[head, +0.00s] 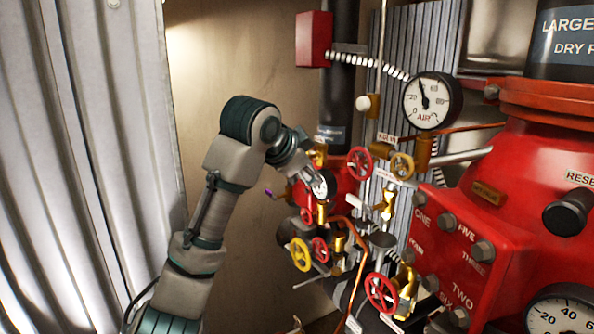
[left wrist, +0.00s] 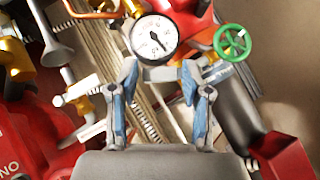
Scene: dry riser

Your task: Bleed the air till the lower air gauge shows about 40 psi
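In the head view a white-faced gauge marked AIR (head: 432,101) stands high on the pipework, its needle pointing up and slightly left. A smaller gauge (head: 321,186) sits lower, beside my left gripper (head: 309,172); its reading is too small to tell. The left wrist view shows a white gauge (left wrist: 154,37) beyond the fingertips, needle pointing down and right; I cannot tell which gauge it is. A green handwheel (left wrist: 232,43) is right of it. My left gripper (left wrist: 160,76) is open with nothing held between its fingers. My right gripper is out of view.
Red handwheels (head: 381,293) and a yellow one (head: 301,254) crowd the pipework below the small gauge. A large red valve body (head: 520,150) stands at right, with another gauge (head: 562,312) at the lower corner. Corrugated metal (head: 80,120) lines the left.

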